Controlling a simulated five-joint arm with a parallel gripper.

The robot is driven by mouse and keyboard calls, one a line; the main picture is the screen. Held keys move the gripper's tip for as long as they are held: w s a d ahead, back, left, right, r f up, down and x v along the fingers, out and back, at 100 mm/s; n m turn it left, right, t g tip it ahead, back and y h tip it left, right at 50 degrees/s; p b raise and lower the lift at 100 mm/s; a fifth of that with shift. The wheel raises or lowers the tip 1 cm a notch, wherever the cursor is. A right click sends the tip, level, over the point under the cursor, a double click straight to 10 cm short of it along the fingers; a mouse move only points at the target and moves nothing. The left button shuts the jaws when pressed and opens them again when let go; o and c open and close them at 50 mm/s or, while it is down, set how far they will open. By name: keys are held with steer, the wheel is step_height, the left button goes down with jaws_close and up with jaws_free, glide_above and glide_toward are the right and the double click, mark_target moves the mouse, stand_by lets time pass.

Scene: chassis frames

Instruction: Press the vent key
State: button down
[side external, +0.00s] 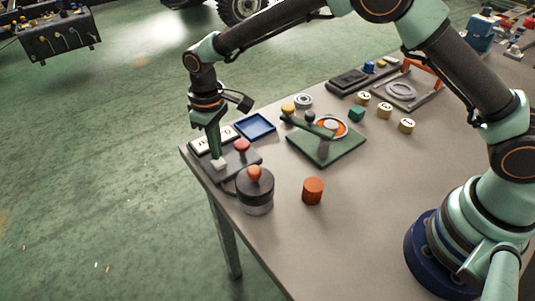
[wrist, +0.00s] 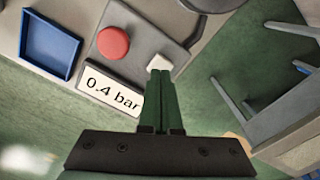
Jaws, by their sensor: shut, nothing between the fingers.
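A grey panel (side external: 243,161) lies near the table's left corner and carries a small white key (side external: 220,165) and a round red button (side external: 242,145). No lettering shows on either, so I cannot read which is the vent key. In the wrist view the white key (wrist: 160,63) is right at the tips of my gripper (wrist: 160,74), and the red button (wrist: 113,42) is to the left. My gripper (side external: 217,157) points down at the white key, fingers shut and empty. I cannot tell whether the tips touch it. A display (wrist: 108,91) beside the panel reads "0.4 bar".
A black cylinder with an orange knob (side external: 255,190) stands close in front of the panel. An orange-red cylinder (side external: 313,190) is to its right. A blue tray (side external: 255,126) and a green plate with a lever (side external: 325,152) lie behind. The table's edge is close by.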

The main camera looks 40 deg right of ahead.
steer(key=shift+f, duration=0.2)
steer(key=shift+f, duration=0.35)
steer(key=shift+f, duration=0.55)
steer(key=shift+r, duration=1.1)
steer(key=shift+r, duration=2.55)
